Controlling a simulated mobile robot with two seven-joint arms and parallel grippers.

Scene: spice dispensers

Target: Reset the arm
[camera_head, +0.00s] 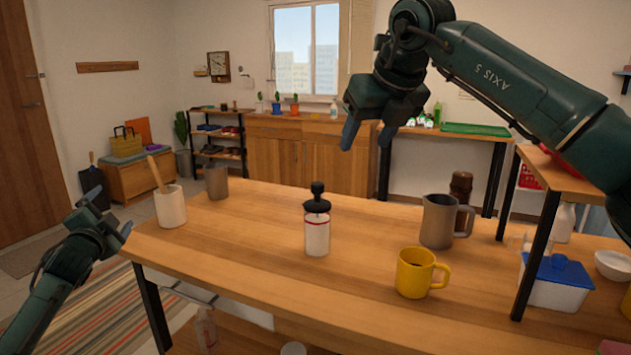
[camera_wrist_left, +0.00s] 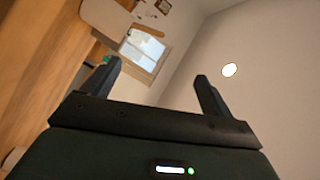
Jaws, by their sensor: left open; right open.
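My right gripper (camera_head: 366,142) hangs above the far side of the table, its fingers pointing down and spread apart, with nothing between them. My left gripper (camera_head: 114,222) is low at the left, beside the table's left edge. In the left wrist view my left gripper (camera_wrist_left: 158,85) is open and empty, with the window and wall beyond its fingers. A white dispenser with a black pump top (camera_head: 317,225) stands upright on the wooden table (camera_head: 250,215). Neither gripper touches it.
A yellow mug (camera_head: 414,272) and a grey pitcher (camera_head: 437,222) stand to the right. A brown bottle (camera_head: 460,187) is behind the pitcher. A white crock (camera_head: 170,207) with a wooden utensil and a grey cup (camera_head: 216,182) stand at the left. A raised shelf (camera_head: 567,178) bounds the right side.

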